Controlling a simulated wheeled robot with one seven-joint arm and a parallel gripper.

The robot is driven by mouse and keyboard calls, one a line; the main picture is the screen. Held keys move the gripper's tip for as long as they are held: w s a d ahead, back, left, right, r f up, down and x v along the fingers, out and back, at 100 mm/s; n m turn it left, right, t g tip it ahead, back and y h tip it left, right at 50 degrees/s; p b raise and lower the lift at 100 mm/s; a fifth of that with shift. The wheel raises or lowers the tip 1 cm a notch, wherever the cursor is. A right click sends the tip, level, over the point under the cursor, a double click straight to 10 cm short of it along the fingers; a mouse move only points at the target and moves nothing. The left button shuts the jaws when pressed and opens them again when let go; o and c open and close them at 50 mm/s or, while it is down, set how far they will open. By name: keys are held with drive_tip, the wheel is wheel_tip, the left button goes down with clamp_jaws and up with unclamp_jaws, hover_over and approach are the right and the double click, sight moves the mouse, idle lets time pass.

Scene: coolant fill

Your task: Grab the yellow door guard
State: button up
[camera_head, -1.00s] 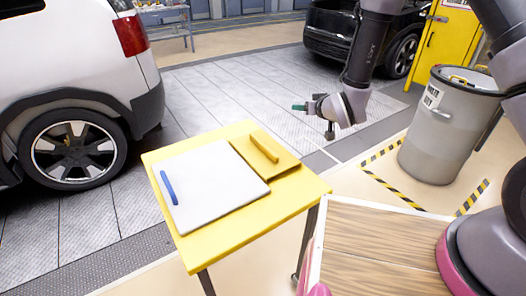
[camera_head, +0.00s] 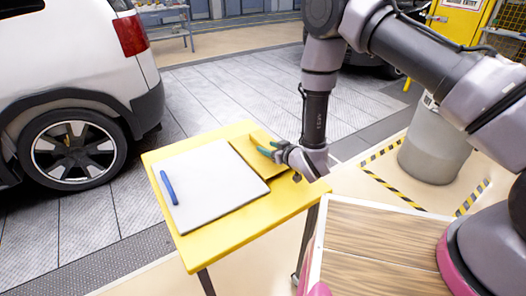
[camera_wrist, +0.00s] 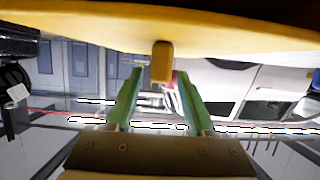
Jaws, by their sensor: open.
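The yellow door guard (camera_head: 240,160) is a flat yellow plate with a raised bar handle on a yellow table (camera_head: 215,243). My gripper (camera_head: 268,148) is over the guard from the right and partly hides the handle. In the wrist view, the guard's handle (camera_wrist: 162,62) shows end-on, in line with the gap between the two green fingertips (camera_wrist: 160,75). My gripper is open, with visible room on both sides of the handle. I cannot tell how far the fingertips reach along it.
A white panel (camera_head: 215,185) with a blue handle (camera_head: 168,187) lies left of the guard on the same table. A white car (camera_head: 70,70) stands at left. A grey barrel (camera_head: 432,150) stands at right behind my arm. A wood-topped surface (camera_head: 380,240) is in front.

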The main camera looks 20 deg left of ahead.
sight(265, 146)
drive_tip(key=x, duration=0.4)
drive_tip(key=shift+w+f, duration=0.1)
drive_tip(key=shift+f, duration=0.05)
clamp_jaws()
